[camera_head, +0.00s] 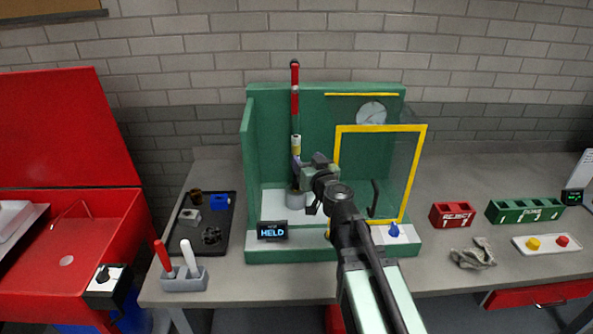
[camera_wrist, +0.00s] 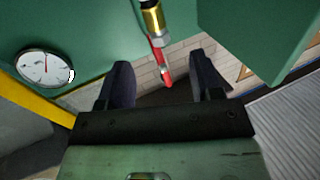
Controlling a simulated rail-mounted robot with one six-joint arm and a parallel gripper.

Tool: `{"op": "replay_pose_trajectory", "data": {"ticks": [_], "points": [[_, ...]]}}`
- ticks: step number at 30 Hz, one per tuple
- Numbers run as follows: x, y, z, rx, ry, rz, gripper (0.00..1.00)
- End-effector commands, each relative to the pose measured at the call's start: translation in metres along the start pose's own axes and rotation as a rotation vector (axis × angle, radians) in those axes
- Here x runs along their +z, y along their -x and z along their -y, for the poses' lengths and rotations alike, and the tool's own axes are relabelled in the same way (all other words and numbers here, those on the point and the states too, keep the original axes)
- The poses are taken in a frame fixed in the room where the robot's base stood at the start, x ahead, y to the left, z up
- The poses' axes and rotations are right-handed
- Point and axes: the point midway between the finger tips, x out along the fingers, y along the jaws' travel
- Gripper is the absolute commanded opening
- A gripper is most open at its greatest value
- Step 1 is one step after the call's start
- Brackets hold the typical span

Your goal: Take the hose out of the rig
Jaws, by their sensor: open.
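The green rig (camera_head: 275,100) stands on the bench. The hose (camera_head: 295,101), an upright red and black piece with a brass fitting (camera_head: 295,143) at its lower end, stands at the rig's left side above a grey round base (camera_head: 296,199). My gripper (camera_head: 300,172) is in front of the hose's lower part and partly hides it. In the wrist view my gripper (camera_wrist: 165,82) is open, its dark fingers apart. The brass fitting (camera_wrist: 153,18) and red hose (camera_wrist: 160,65) show between the fingers' lines; I cannot tell whether they are within reach depth.
A yellow-framed clear door (camera_head: 420,160) is on the rig's right, with a gauge (camera_head: 371,113) behind. A display (camera_head: 272,231) reads HELD. A blue knob (camera_head: 394,230) is at the front. A red bin (camera_head: 452,214) and green bin (camera_head: 525,211) stand right; a black tray (camera_head: 190,240) lies left.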

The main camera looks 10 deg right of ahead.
Motion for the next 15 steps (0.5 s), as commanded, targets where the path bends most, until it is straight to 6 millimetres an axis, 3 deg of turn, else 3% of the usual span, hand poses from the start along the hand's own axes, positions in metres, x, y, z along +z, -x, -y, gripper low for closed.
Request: {"op": "replay_pose_trajectory", "data": {"ticks": [8, 11, 15], "points": [[0.0, -0.002, -0.003, 0.018, 0.073, 0.0, 0.6], [0.0, -0.015, -0.003, 0.016, 0.072, 0.0, 0.6], [0.0, -0.047, -0.004, 0.014, 0.072, 0.0, 0.6]]}}
